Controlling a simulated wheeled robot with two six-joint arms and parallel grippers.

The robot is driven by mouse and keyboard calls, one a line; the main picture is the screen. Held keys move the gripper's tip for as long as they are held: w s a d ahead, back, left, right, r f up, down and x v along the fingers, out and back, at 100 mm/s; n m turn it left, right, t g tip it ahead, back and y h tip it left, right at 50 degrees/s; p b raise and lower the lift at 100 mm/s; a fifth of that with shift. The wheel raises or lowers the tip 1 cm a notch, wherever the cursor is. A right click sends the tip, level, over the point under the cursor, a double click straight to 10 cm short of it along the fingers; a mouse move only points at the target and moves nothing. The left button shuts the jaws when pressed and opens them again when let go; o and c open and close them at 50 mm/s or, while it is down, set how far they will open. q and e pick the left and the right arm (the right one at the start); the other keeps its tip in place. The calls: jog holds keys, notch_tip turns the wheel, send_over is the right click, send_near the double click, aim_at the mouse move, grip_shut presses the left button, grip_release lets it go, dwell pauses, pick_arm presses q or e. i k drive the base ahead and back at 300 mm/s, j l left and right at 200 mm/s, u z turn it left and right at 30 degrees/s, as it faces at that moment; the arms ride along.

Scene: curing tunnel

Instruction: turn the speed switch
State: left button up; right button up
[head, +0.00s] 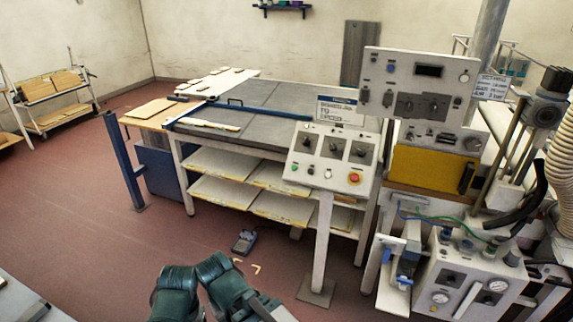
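A tilted white control panel (332,158) stands on a white post in front of the table. It carries three dark rotary switches: a left one (308,141), a middle one (335,146) and a right one (360,150). Their labels are too small to read, so I cannot tell which is the speed switch. Below them are a green button, a white one, a black one and a red one. A taller grey panel (415,85) behind it has more dark knobs and a display. Neither of my grippers' fingers shows, and nothing touches the switches.
The panel's post stands on a floor plate (316,292). A long grey-topped table (262,92) with shelves stands behind. A grey pedal-like box (244,242) lies on the red floor. A machine box with gauges (468,276) is at right. Open floor (90,220) lies left.

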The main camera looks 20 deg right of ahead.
aim_at(306, 141)
jog(key=z, duration=1.1)
